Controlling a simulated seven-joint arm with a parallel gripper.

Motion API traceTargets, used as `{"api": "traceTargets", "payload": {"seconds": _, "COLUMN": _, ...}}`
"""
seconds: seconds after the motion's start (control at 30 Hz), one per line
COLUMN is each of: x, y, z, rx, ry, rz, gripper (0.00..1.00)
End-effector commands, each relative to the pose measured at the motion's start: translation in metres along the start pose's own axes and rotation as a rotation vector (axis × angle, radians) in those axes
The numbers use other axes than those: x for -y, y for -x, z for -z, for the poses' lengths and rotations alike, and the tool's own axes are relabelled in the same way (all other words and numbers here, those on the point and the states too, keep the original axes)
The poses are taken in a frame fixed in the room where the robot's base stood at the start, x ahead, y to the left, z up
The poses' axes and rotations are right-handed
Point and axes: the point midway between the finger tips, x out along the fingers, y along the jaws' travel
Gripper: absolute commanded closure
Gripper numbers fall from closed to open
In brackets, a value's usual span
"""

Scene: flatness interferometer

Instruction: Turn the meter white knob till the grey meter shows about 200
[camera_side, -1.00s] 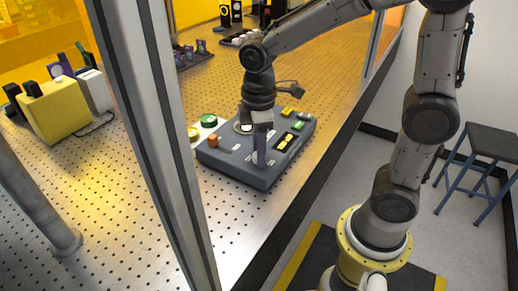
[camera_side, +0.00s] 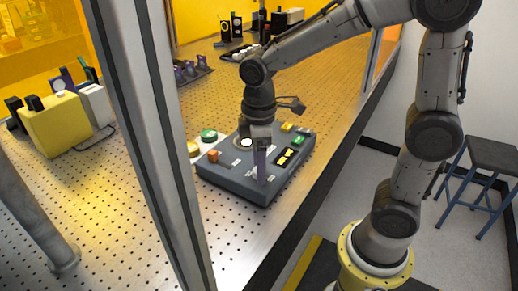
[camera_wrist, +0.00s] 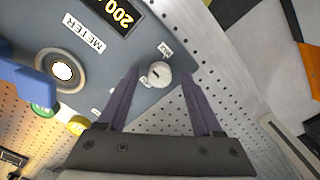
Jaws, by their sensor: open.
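The grey-blue console (camera_side: 225,178) sits on the perforated table in the side view. In the wrist view its meter display (camera_wrist: 118,12), above a METER label, shows yellow digits reading 200, cut by the top edge. The display also shows in the side view (camera_side: 287,157), too small to read. The white meter knob (camera_wrist: 160,74) is round with a dark mark. My gripper (camera_wrist: 160,72) is open, its two purple fingers on either side of the knob with visible gaps. In the side view my gripper (camera_side: 262,178) is low over the console's front part, partly hiding the knob.
A grey post (camera_side: 150,120) crosses the side view. A yellow box (camera_side: 58,125) stands at left.

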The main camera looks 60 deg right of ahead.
Motion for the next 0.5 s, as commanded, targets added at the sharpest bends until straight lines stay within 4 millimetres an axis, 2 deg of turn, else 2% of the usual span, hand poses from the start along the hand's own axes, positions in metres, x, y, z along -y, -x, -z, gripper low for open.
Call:
{"api": "traceTargets", "payload": {"seconds": 0.17, "x": -0.001, "y": 0.024, "z": 0.001, "rx": -0.007, "ry": 0.0, "rz": -0.005, "gripper": 0.33}}
{"api": "traceTargets", "payload": {"seconds": 0.5, "x": -0.001, "y": 0.097, "z": 0.001, "rx": -0.006, "ry": 0.0, "rz": -0.004, "gripper": 0.33}}
